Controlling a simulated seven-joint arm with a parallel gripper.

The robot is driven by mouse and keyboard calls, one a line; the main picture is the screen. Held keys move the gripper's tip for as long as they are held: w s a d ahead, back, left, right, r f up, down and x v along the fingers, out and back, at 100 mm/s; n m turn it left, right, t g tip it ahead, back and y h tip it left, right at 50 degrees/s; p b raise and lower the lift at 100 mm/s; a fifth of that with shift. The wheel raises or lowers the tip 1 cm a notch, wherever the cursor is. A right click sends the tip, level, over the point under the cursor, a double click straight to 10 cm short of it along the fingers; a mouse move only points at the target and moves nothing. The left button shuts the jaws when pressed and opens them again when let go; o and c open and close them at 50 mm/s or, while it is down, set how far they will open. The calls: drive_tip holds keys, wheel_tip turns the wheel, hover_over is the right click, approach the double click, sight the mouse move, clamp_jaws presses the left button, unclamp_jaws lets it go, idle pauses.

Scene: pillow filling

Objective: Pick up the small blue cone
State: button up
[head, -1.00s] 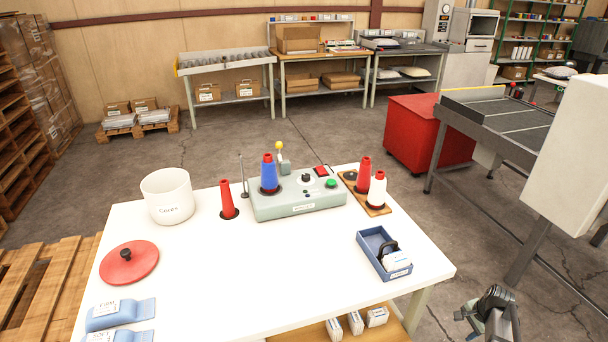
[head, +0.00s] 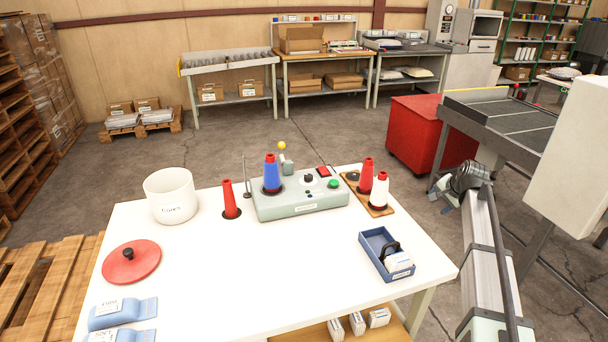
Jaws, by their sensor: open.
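The blue cone (head: 271,178) has a red tip and stands upright on a dark round base on the left end of the grey-green control box (head: 302,205). My gripper (head: 441,202) is at the end of my arm on the right, beyond the table's right edge. It is small and dark in this view, open, and holds nothing that I can see. It is well apart from the blue cone, with the box and other cones between them.
A red cone (head: 231,200) stands left of the box. Another red cone (head: 366,175) and a white cone (head: 379,192) stand on a wooden board at right. A blue tray (head: 371,252), white pot (head: 171,196) and red lid (head: 131,262) are on the white table (head: 250,275).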

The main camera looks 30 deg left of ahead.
drive_tip(key=s+a+r+n+y, duration=0.1)
drive_tip(key=a+r+n, duration=0.1)
drive_tip(key=a+r, duration=0.4)
drive_tip(key=s+a+r+n, duration=0.2)
drive_tip(key=a+r, duration=0.1)
drive_tip(key=a, duration=0.6)
drive_tip(key=n+g+y, duration=0.1)
drive_tip(key=n+g, duration=0.1)
drive_tip(key=n, duration=1.1)
approach(272, 162)
drive_tip(key=x, duration=0.8)
drive_tip(key=shift+w+a+f, duration=0.15)
drive_tip(key=shift+a+f, duration=0.05)
drive_tip(key=shift+f, duration=0.1)
drive_tip(key=shift+x, duration=2.6)
drive_tip(key=shift+w+a+r, duration=0.1)
drive_tip(key=shift+w, duration=0.05)
drive_tip(key=c, duration=0.8)
drive_tip(key=shift+c, duration=0.2)
